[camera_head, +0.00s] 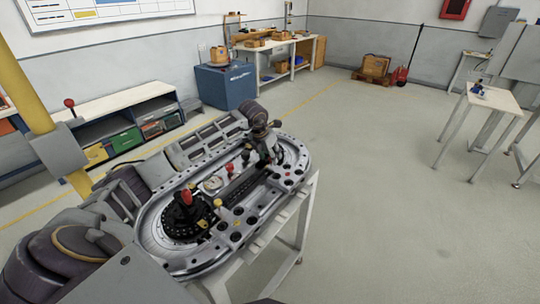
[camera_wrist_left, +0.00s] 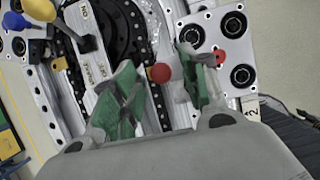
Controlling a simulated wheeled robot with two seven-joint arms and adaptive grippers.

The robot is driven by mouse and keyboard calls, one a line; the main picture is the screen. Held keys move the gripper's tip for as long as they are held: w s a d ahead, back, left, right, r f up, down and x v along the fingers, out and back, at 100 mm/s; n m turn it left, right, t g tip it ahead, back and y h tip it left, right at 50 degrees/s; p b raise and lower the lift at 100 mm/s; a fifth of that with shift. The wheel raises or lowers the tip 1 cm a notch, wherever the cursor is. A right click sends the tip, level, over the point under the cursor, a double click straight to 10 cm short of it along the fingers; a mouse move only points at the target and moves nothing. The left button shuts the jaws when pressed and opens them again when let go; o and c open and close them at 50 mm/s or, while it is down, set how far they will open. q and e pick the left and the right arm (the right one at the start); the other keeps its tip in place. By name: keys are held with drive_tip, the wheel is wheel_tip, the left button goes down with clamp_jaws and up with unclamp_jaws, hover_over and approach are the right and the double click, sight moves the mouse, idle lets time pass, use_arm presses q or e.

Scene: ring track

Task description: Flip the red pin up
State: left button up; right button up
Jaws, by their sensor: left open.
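My left gripper (camera_wrist_left: 157,68) is open, its two green-padded fingers spread over the track. The round head of a red pin (camera_wrist_left: 160,73) shows between the fingertips in the left wrist view, with a gap on both sides. I cannot tell whether its shaft is up or down. In the head view the left gripper (camera_head: 264,143) is over the far part of the oval ring track (camera_head: 165,264). A small red knob (camera_head: 229,168) shows on the track there; I cannot tell if it is the same pin. My right gripper is not in view.
A second red knob (camera_wrist_left: 221,56) sits right of the fingers among black round holes. A yellow knob (camera_wrist_left: 40,8) and a blue knob (camera_wrist_left: 14,20) are at the upper left. A red-topped lever (camera_head: 185,197) stands on the track's near black disc. Open floor lies right.

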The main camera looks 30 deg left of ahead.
use_arm(q)
drive_tip(key=v, duration=1.2)
idle(0.3)
idle(0.6)
